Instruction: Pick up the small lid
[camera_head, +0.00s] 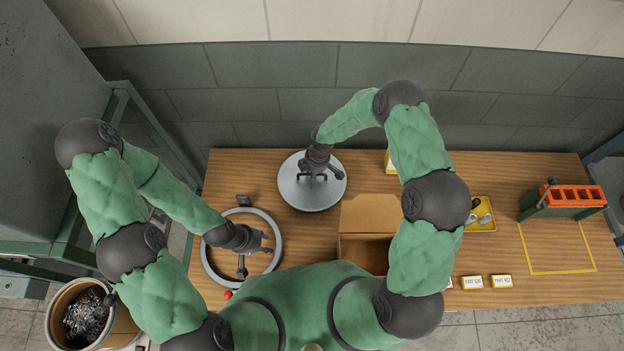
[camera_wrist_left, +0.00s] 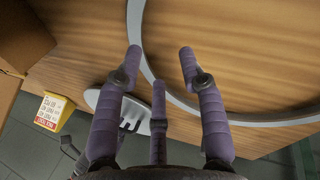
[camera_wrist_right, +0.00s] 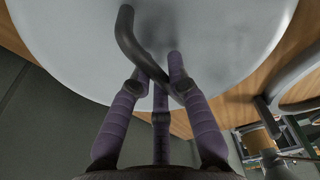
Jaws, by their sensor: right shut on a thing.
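A round grey lid (camera_head: 297,197) with a dark bent handle is at the back left of the table in the head view. It fills much of the right wrist view (camera_wrist_right: 80,60), where its dark curved handle (camera_wrist_right: 135,40) stands up from it. My right gripper (camera_head: 314,174) is over the lid, shut on its handle (camera_wrist_right: 160,72). I cannot tell whether the lid rests on the table or is raised. My left gripper (camera_head: 262,258) is open and empty, above the grey ring at the table's left. Its fingers stand apart in the left wrist view (camera_wrist_left: 160,58).
The grey ring (camera_head: 206,262) lies at the table's left. An open cardboard box (camera_head: 368,216) stands right of the lid. A yellow tray (camera_head: 489,222), small labelled boxes (camera_head: 471,283) and a green-and-orange rack (camera_head: 562,202) are further right. A scrap bin (camera_head: 125,330) stands on the floor.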

